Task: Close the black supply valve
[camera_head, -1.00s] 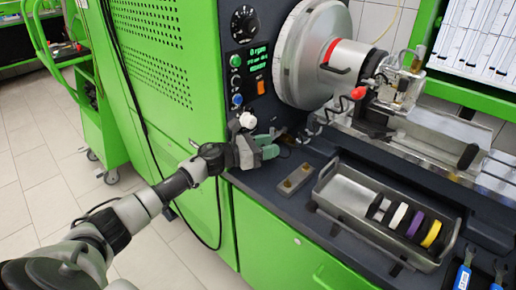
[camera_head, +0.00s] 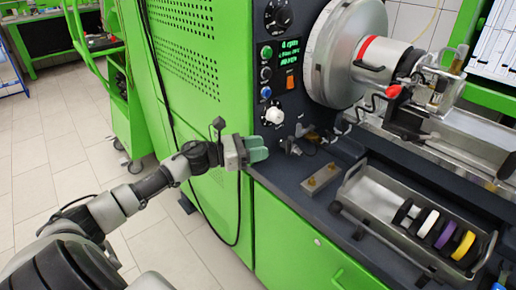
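My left gripper (camera_head: 257,148), with teal fingers, is at the machine's front left corner, below and left of the white knob (camera_head: 273,116). Its fingers look close together with nothing visible between them, but the angle hides whether they are fully shut. Small dark valve-like fittings (camera_head: 293,146) stand to its right at the back of the bench, clear of the fingers. I cannot tell for sure that one is the black supply valve, nor its lever position. A black round knob (camera_head: 278,15) sits high on the panel. My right gripper is not in view.
A metal tray (camera_head: 365,222) holding black, white, purple and yellow rings stands on the dark bench. A small metal block (camera_head: 321,178) lies left of it. The large chuck (camera_head: 338,50) and a red-tipped handle (camera_head: 393,91) are above. Tiled floor is free at left.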

